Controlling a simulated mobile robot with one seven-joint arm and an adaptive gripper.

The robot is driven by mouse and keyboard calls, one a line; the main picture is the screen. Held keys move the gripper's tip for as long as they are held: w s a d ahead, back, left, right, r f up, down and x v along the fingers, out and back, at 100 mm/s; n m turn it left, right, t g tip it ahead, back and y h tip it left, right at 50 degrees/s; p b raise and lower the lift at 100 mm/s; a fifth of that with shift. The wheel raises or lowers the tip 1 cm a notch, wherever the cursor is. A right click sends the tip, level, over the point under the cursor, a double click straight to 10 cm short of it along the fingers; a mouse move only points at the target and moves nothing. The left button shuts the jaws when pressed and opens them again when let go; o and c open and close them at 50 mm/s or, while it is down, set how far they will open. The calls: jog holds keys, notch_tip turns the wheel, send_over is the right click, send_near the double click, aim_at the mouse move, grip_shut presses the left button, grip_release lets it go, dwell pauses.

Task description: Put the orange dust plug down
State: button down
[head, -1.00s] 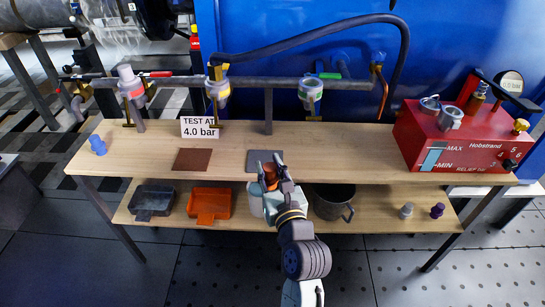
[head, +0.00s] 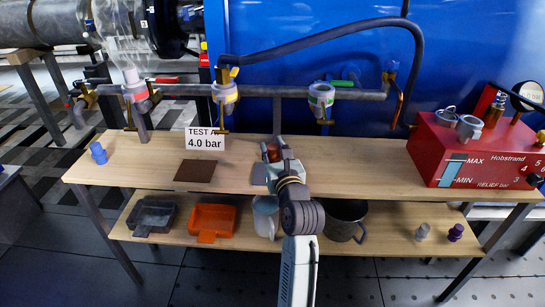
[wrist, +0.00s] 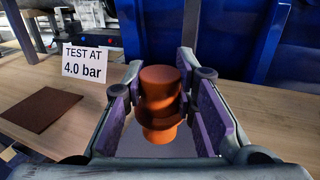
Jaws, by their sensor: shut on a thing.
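My gripper (wrist: 162,100) is shut on the orange dust plug (wrist: 158,85), its purple-padded fingers on either side of it. In the head view, the plug (head: 272,152) and my gripper (head: 274,158) are over the middle of the upper wooden tabletop. The plug looks upright. A grey mat (head: 259,175) shows partly beside and beneath my gripper. A grey surface (wrist: 150,147) also shows below the plug in the wrist view. I cannot tell whether the plug touches it.
A brown mat (head: 195,171) and a "TEST AT 4.0 bar" sign (head: 204,139) are to the left. A blue plug (head: 98,152) stands at the far left. A pipe with valves (head: 270,91) runs behind. A red relief unit (head: 470,150) stands at right. The lower shelf holds trays and cups.

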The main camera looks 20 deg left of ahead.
aim_at(272, 156)
jog(key=shift+x, duration=0.85)
jog(key=shift+w+d+f, duration=0.1)
jog(key=shift+f, duration=1.7)
jog(key=shift+f, duration=0.15)
jog(key=c, duration=1.3)
grip_release()
jog(key=b+v, duration=0.1)
jog(key=v, duration=1.1)
